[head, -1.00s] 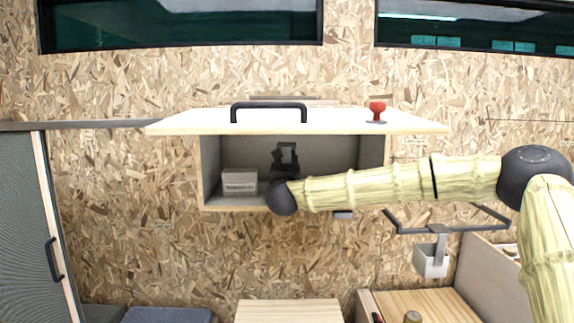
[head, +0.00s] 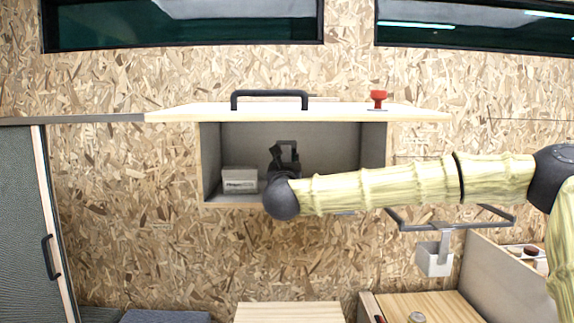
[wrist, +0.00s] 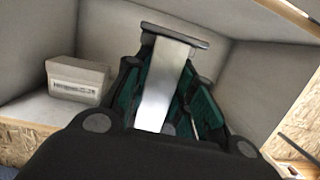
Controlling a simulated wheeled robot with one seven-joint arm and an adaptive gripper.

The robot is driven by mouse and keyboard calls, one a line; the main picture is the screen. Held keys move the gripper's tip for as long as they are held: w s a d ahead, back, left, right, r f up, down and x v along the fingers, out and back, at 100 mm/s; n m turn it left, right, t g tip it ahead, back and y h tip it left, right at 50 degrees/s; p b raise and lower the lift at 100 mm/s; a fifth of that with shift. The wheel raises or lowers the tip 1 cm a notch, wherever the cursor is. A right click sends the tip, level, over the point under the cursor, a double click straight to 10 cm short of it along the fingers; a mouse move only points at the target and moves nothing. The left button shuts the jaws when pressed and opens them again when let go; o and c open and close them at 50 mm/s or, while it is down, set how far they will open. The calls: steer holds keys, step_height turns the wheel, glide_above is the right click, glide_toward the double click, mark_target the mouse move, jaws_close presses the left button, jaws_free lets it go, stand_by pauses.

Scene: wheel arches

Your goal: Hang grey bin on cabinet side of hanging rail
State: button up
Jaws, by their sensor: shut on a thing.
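A pale grey bin (head: 434,258) hangs by a grey strap from the dark hanging rail (head: 460,225), right of the cabinet (head: 210,165). My gripper (head: 287,156) is inside the open cabinet, away from that bin. In the wrist view my gripper (wrist: 165,90) is shut on a flat grey metal strip (wrist: 167,80) with a dark crossbar (wrist: 174,35) at its top. What lies below the strip is hidden by the gripper body. My arm covers the cabinet's lower right and part of the rail's left end.
The cabinet door (head: 200,113) is raised, with a black handle (head: 270,95) and a red object (head: 379,98) on it. A pale labelled box (head: 240,180) sits left of my gripper. A wooden counter (head: 440,307) and side panel (head: 495,265) stand below right.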

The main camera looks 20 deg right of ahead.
steer(key=shift+r+b+v, duration=0.2)
steer(key=shift+b+v, duration=0.4)
steer(key=shift+v, duration=0.55)
steer(key=shift+r+b+v, duration=0.25)
steer(key=shift+b+v, duration=0.3)
steer(key=shift+v, duration=0.65)
